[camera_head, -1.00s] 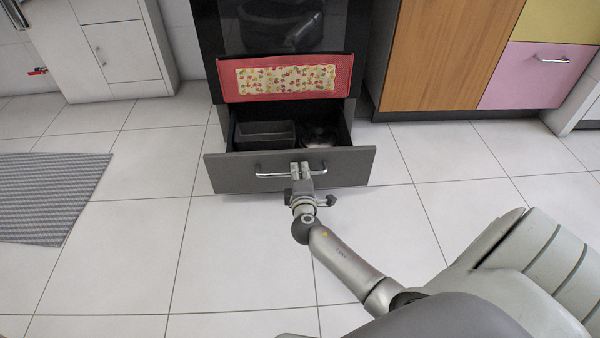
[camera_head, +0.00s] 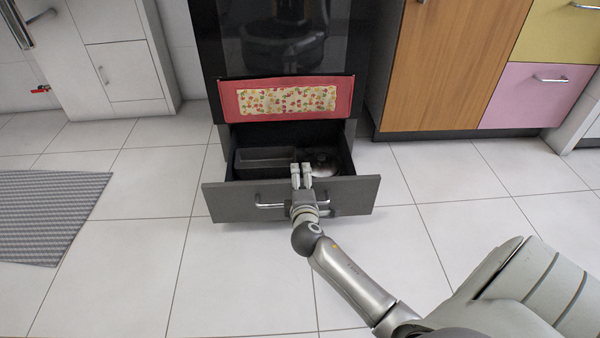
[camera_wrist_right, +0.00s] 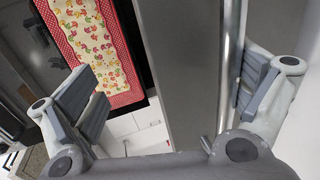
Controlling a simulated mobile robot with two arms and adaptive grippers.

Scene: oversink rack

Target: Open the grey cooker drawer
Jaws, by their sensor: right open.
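The grey cooker drawer (camera_head: 232,206) is pulled out below the black cooker, its inside showing. It has a silver bar handle (camera_head: 268,206) across the front. My right gripper (camera_head: 301,176) is at the middle of the drawer front in the head view, covering part of the handle; its fingertips overlap the top edge. In the right wrist view my right gripper (camera_wrist_right: 170,95) is open. The bar handle (camera_wrist_right: 227,70) and a grey panel (camera_wrist_right: 180,70) lie between its fingers, the handle close to the right finger. Contact cannot be told. My left gripper is out of view.
A dark tray (camera_head: 262,158) and a round metal item (camera_head: 322,160) lie in the drawer. A red patterned cloth (camera_head: 285,99) hangs above it. Wood and pink cabinets (camera_head: 532,97) stand right, a white cabinet (camera_head: 125,70) left. A grey striped mat (camera_head: 45,215) lies left on open tiled floor.

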